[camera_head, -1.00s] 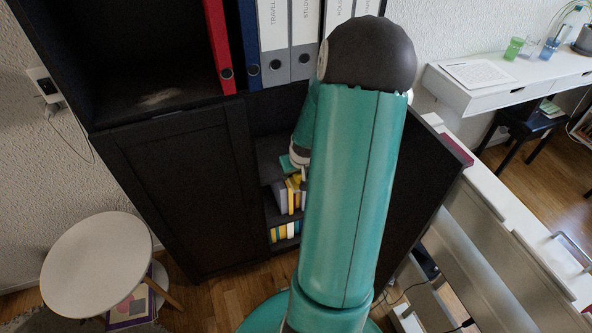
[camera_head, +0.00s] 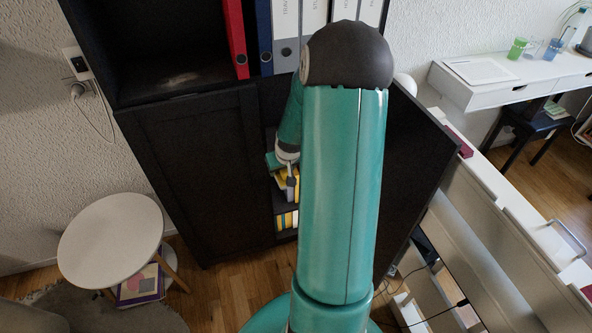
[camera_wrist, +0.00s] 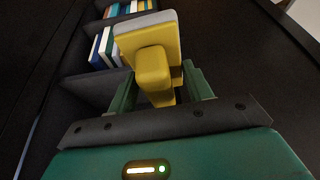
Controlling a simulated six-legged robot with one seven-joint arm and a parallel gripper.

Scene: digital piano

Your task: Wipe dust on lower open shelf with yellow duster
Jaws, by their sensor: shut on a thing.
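My gripper (camera_wrist: 160,92) is shut on the yellow duster (camera_wrist: 153,68), a yellow block and handle with a grey pad at its far end. In the head view my gripper (camera_head: 285,168) is low in front of the cabinet's right-hand compartment, partly hidden by my arm. The duster's yellow and grey (camera_head: 292,186) show just below it. A pale dust patch (camera_head: 181,78) lies on the lower open shelf (camera_head: 140,88), at upper left, above the closed door. The duster is below and right of this shelf, apart from the dust.
Red, blue and grey binders (camera_head: 236,40) stand at the right of the dusty shelf. Books (camera_head: 286,220) fill lower shelves in the open compartment. A dark door (camera_head: 415,170) stands open at right. A round white stool (camera_head: 110,240) is at left, the white piano (camera_head: 520,250) at right.

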